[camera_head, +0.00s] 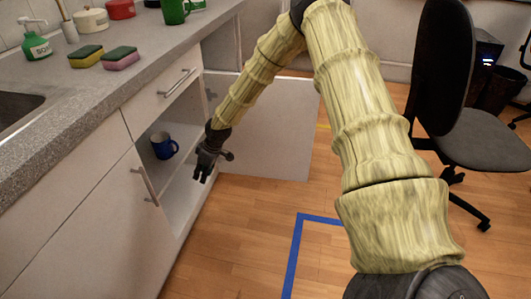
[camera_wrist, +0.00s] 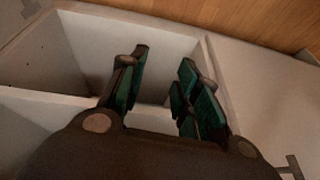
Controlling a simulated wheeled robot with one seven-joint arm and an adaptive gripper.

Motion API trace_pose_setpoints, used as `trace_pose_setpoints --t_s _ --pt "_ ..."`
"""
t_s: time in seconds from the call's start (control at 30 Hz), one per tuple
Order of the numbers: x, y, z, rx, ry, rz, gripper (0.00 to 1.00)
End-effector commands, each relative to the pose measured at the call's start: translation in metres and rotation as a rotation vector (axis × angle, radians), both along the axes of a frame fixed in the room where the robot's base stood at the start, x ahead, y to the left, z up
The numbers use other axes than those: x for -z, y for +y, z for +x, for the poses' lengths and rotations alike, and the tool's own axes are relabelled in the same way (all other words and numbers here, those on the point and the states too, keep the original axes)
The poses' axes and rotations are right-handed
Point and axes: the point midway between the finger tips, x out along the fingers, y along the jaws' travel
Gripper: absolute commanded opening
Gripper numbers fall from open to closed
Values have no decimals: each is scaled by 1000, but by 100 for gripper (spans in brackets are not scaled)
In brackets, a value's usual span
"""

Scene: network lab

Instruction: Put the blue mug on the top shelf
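The blue mug (camera_head: 164,146) stands upright inside an open white cabinet under the counter. It appears to stand on a shelf board (camera_head: 182,172), with a lower compartment below; the exact level is hard to tell. My gripper (camera_head: 203,176) is at the cabinet opening, to the right of the mug and apart from it, pointing down. In the wrist view its dark green-padded fingers (camera_wrist: 160,88) are spread with nothing between them. That view also shows the cabinet's pale inside (camera_wrist: 85,55) and a board edge, but no mug.
The cabinet door (camera_head: 275,125) stands open behind my gripper. A drawer (camera_head: 165,90) is shut above the opening. The counter (camera_head: 90,105) holds a soap bottle (camera_head: 35,42), sponges (camera_head: 119,58), a green mug (camera_head: 174,11) and pots.

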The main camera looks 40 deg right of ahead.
Motion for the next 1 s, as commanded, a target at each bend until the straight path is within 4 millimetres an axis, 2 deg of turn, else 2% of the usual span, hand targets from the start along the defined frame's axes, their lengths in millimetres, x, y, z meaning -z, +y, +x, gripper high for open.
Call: trace_pose_setpoints --t_s 0.03,0.1,0.17,0.27,0.3,0.37,0.43,0.5,0.6,0.7,0.8,0.9,1.0 --pt "26 22 -29 15 38 14 32" --pt "57 46 -68 59 82 35 32" --pt "81 64 -103 104 120 48 32" --pt "117 87 -168 186 183 54 32" --pt "129 93 -196 222 209 52 32" --pt "145 100 -239 278 245 40 32" --pt "159 103 -291 346 284 17 32" --pt "168 102 -340 414 315 -14 32" --pt "171 94 -401 499 341 -69 32" --pt "167 83 -446 563 352 -120 32" --pt "162 74 -473 603 352 -158 32" --pt "159 69 -486 623 351 -176 32" --pt "158 68 -488 629 347 -180 32"
